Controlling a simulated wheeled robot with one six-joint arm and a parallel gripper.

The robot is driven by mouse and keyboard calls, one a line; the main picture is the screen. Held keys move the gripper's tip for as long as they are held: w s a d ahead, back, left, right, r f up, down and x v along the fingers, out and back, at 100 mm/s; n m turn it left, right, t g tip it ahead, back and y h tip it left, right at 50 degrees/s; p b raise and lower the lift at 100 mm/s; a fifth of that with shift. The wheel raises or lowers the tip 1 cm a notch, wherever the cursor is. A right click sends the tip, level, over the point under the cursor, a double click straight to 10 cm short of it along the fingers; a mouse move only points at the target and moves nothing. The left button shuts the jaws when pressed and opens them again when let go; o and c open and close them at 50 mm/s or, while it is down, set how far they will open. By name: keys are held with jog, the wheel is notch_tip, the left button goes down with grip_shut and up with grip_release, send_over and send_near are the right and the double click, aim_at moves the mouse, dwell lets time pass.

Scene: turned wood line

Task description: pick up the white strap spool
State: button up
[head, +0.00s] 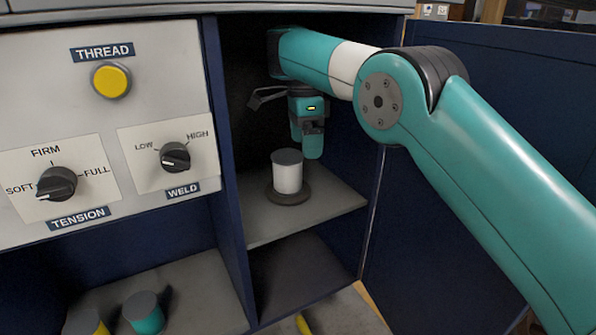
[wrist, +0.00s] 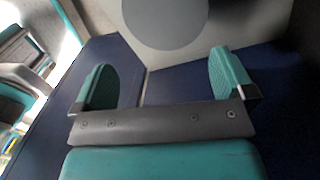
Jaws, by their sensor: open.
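The white strap spool (head: 288,178) stands upright in the head view, with a dark grey cap on top and a dark round base under it. It sits on the grey shelf (head: 325,205) of a blue cabinet compartment. My gripper (head: 307,140) is inside the compartment, above the spool and slightly right of it in the picture, apart from it. In the wrist view my gripper (wrist: 165,82) shows two teal fingers wide apart with nothing between them. A grey disc (wrist: 163,20) lies beyond the fingers at the top edge; I cannot tell which part of the spool it is.
A panel (head: 150,65) with a yellow button (head: 111,80) and two black knobs stands left of the compartment. A blue wall or door (head: 500,110) is at the right. Teal (head: 144,315) and yellow (head: 85,322) spools stand at lower left. The shelf around the spool is clear.

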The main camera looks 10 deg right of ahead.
aim_at(289, 154)
jog(key=a, duration=0.1)
jog(key=a+m+t, duration=0.1)
jog(key=shift+w+a+r, duration=0.15)
jog(key=shift+w+a, duration=0.2)
jog(key=shift+a, duration=0.05)
jog(key=shift+w+a+m+b, duration=0.1)
jog(key=shift+a+m+b, duration=0.2)
jog(key=shift+m+b, duration=0.1)
notch_tip(289, 154, down, 2)
jog(key=shift+f+b, duration=0.15)
jog(key=shift+b, duration=0.85)
jog(key=f+b, duration=0.1)
jog(key=b, duration=0.1)
jog(key=f+b, duration=0.1)
jog(key=f, duration=0.1)
jog(key=f+b, duration=0.2)
jog(key=shift+s+a+b, duration=0.2)
jog(key=shift+s+b, duration=0.1)
jog(key=shift+s, duration=0.05)
jog(key=shift+r, duration=0.1)
jog(key=c, duration=1.1)
jog(key=shift+o, duration=0.2)
